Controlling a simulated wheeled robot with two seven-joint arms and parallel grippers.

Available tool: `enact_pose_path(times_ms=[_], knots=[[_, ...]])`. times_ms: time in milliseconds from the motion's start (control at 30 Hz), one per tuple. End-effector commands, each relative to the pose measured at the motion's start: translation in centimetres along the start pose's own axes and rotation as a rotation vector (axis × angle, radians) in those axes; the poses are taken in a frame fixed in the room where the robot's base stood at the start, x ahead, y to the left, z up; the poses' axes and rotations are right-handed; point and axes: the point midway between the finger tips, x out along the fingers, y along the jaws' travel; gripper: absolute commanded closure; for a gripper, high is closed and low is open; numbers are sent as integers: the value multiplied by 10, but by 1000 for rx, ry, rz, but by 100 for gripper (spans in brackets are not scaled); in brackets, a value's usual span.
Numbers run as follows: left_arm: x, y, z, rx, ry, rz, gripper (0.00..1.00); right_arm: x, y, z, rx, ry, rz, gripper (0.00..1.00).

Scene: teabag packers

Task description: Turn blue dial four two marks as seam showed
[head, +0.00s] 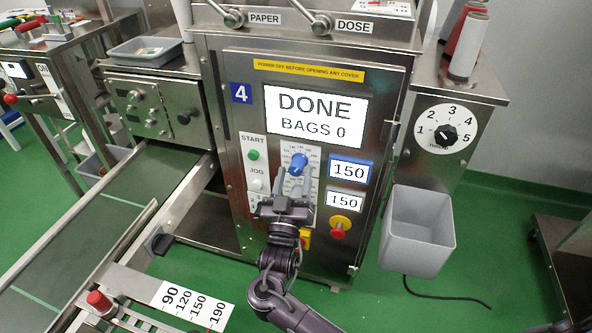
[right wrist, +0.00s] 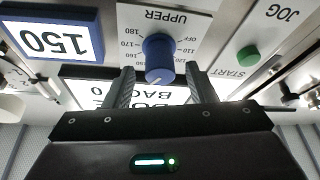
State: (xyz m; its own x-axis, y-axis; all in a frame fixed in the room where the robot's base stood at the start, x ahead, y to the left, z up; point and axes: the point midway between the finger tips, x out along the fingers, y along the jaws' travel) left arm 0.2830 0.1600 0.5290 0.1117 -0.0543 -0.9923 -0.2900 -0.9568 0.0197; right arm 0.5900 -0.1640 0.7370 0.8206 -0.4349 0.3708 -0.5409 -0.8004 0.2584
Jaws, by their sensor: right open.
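The blue dial (head: 299,162) sits on a white scale plate on the front of the steel machine marked 4 (head: 241,93). In the right wrist view the dial (right wrist: 158,52) stands under the upside-down word UPPER, with marks such as OFF, 110, 160, 170 and 180. Its exact setting is too small to read surely. My right gripper (head: 287,200) is open, just below the dial in the head view. In the right wrist view its fingers (right wrist: 162,85) lie either side of the dial, apart from it. The blue-framed display (head: 350,170) reads 150. My left gripper is out of view.
The screen (head: 314,116) reads DONE, BAGS 0. A white display (head: 344,201) also reads 150. A green START button (head: 253,155) is left of the dial; a red stop button (head: 338,229) is lower right. A grey bin (head: 420,225) hangs at right. My gripper hides the lower scale plate.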

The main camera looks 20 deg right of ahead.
Motion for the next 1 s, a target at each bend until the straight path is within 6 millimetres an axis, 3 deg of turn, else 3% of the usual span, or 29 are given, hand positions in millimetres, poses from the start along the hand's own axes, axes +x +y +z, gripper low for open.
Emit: enact_pose_path(times_ms=[200,467,800,1000], knots=[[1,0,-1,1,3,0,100,19,0,1,-1,0,0,49],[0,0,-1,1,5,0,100,21,0,1,-1,-2,-1,49],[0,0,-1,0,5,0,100,21,0,1,0,-2,-1,91],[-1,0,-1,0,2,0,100,21,0,0,-5,-2,-3,94]])
